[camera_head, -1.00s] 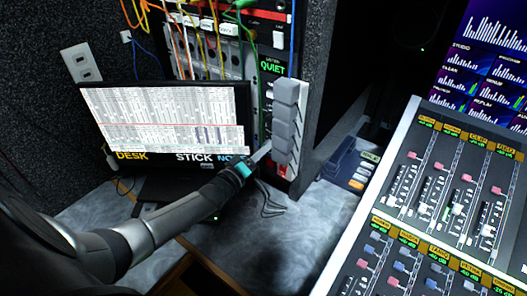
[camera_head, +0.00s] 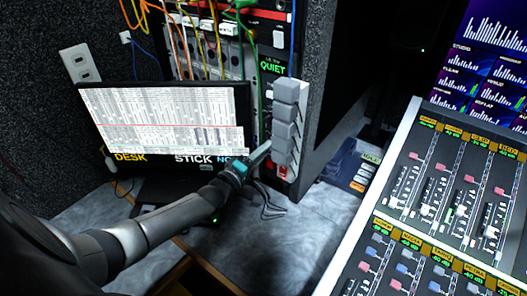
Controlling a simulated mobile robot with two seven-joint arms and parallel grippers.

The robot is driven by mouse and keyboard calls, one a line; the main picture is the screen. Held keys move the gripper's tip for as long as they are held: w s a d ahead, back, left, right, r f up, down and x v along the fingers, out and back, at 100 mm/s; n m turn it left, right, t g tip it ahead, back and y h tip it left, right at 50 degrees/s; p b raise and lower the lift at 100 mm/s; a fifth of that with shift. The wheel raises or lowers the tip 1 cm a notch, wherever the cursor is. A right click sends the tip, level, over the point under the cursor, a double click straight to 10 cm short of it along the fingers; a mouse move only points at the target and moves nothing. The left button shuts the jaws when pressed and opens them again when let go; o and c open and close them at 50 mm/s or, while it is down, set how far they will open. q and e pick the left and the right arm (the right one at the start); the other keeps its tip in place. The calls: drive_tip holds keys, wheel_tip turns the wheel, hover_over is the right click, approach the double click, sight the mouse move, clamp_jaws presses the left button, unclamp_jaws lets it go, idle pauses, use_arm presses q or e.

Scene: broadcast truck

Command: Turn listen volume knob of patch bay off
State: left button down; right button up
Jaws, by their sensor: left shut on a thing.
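The patch bay (camera_head: 222,66) stands upright in the rack behind the monitor, with several coloured cables plugged in. A green "QUIET" label (camera_head: 272,67) shows on its right side. My left gripper (camera_head: 264,148) reaches to the rack front below that label, beside the monitor's right edge. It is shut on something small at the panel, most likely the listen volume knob. The knob itself is hidden by the fingers and the grey plugs, so its setting cannot be read. My right gripper is not in view.
A power strip with several grey plugs (camera_head: 286,118) stands right beside my left gripper. A lit monitor (camera_head: 165,120) is to its left. Loose black cables (camera_head: 268,205) lie on the desk below. A mixing console (camera_head: 440,215) fills the right side.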

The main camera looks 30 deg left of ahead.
use_arm(q)
drive_tip(key=c, duration=0.6)
unclamp_jaws()
drive_tip(key=shift+s, duration=0.1)
drive_tip(key=s+p, duration=0.1)
drive_tip(key=s, duration=0.4)
drive_tip(key=s+p, duration=0.1)
drive_tip(key=s, duration=0.4)
drive_tip(key=s+a+p, duration=0.1)
drive_tip(key=s, duration=0.4)
drive_tip(key=shift+a, duration=0.1)
